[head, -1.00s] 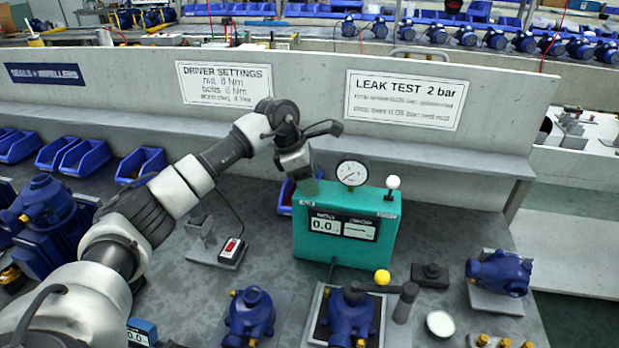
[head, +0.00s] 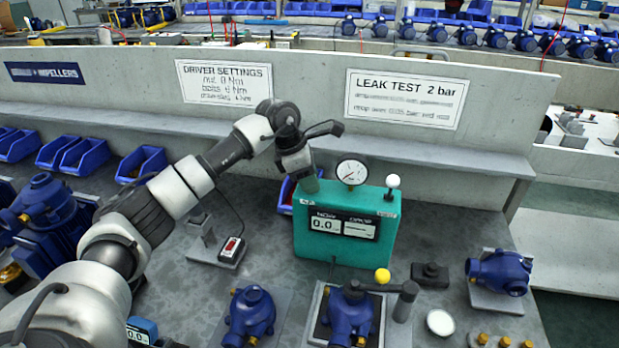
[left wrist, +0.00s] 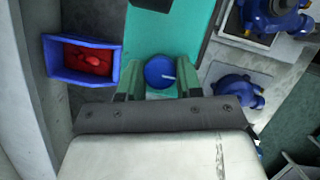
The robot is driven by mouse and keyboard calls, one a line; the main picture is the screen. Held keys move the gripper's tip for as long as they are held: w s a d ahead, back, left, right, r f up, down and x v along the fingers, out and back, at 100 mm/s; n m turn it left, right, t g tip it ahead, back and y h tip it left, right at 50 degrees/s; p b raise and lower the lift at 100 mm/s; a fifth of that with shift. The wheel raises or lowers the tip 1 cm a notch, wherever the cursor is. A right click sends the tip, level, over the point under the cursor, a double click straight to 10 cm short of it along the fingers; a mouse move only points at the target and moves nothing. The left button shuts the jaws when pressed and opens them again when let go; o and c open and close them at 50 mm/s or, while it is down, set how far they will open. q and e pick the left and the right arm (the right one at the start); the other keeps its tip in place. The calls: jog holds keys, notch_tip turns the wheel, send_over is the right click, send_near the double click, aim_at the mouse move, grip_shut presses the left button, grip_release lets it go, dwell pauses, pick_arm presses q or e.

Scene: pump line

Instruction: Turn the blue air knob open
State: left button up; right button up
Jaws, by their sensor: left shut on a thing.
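The teal leak-test box (head: 375,255) stands on the bench with a display reading 0.0 and a round dial gauge (head: 351,173) on top. My left gripper (head: 307,186) points down at the box's left top end. In the left wrist view the blue air knob (left wrist: 160,72) is round, with a white mark pointing right and slightly down. It sits between the two green fingers of my left gripper (left wrist: 160,82), which is shut on it. In the head view the gripper hides the knob. My right gripper is not in view.
A white-ball lever (head: 393,182) stands on the box's right end. A blue bin with red parts (left wrist: 84,58) lies close beside the box. Blue pumps (head: 350,315) and a yellow-ball lever (head: 382,276) stand in front. A low wall with signs is behind.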

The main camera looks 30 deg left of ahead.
pick_arm(q)
jog(key=n+t+y, duration=0.1)
jog(key=n, duration=0.3)
jog(key=shift+n, duration=0.4)
jog(key=n+t+y, duration=0.1)
jog(key=n, duration=0.2)
jog(key=shift+d+n+y, duration=0.1)
jog(key=shift+n+y, duration=0.2)
jog(key=n+y+b, duration=0.1)
jog(key=n, duration=0.3)
jog(key=shift+d+n+y, duration=0.1)
jog(key=shift+n+y, duration=0.2)
jog(key=shift+y, duration=0.1)
jog(key=shift+r+n+y+b, duration=0.1)
jog(key=shift+n+y+b, duration=0.6)
jog(key=shift+n, duration=1.5)
jog(key=o, duration=0.9)
jog(key=v, duration=1)
jog(key=shift+d+r, duration=0.25)
jog(key=shift+r, duration=0.15)
